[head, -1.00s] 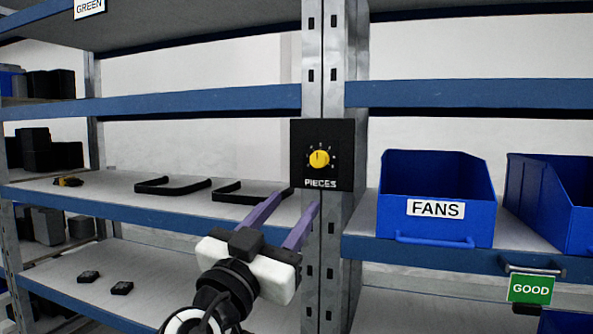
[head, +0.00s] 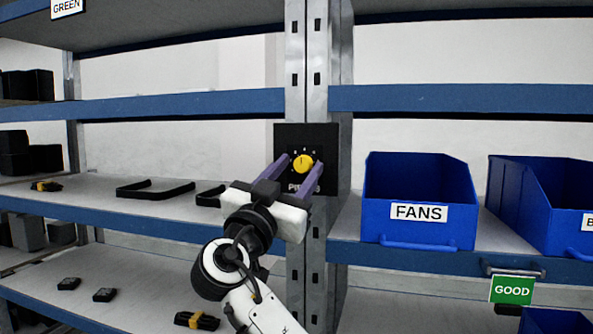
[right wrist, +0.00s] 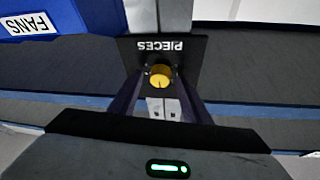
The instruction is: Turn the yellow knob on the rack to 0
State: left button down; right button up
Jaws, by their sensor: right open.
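The yellow knob (head: 303,163) sits on a black panel (head: 327,150) fixed to the rack's metal upright. The panel's "PIECES" label is partly hidden by my gripper in the head view. My right gripper (head: 297,170) is open, its two purple fingers pointing at the panel with the knob between their tips in the picture. In the right wrist view the knob (right wrist: 160,77) also shows between the spread fingers (right wrist: 157,88), and the label reads upside down. I cannot tell whether the fingers touch the knob. My left gripper is not in view.
A blue FANS bin (head: 418,205) stands on the shelf right of the upright, with another blue bin (head: 540,205) beyond it. Black handles (head: 155,190) lie on the left shelf. A green GOOD sign (head: 512,290) hangs below the right shelf edge.

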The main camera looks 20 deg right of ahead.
jog(key=c, duration=1)
jog(key=shift+c, duration=0.2)
jog(key=shift+n, duration=0.3)
